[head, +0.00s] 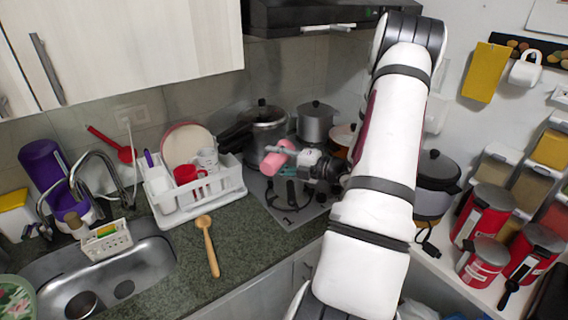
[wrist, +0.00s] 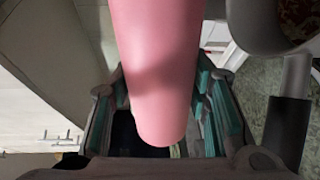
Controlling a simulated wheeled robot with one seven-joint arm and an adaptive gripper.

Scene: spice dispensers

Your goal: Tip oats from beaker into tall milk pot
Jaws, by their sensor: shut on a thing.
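A pink beaker (head: 275,160) is held tilted above the stove. My gripper (head: 290,156) is shut on it. In the wrist view the beaker (wrist: 155,60) fills the middle, between the fingers of my gripper (wrist: 158,105). Its mouth and any oats inside are hidden. A tall lidded steel pot (head: 265,138) stands just behind the beaker. A grey pot with a lid (head: 317,124) stands farther back on the stove. I cannot tell for certain which is the milk pot. A metal pot or pan (wrist: 262,25) with a dark handle shows at the wrist view's upper right.
An orange-brown pan (head: 343,133) sits right of the grey pot, partly behind my arm. A white dish rack (head: 200,207) with cups stands left of the stove. A wooden spoon (head: 208,245) lies on the counter. Red canisters (head: 483,262) and a cooker (head: 437,172) stand at right.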

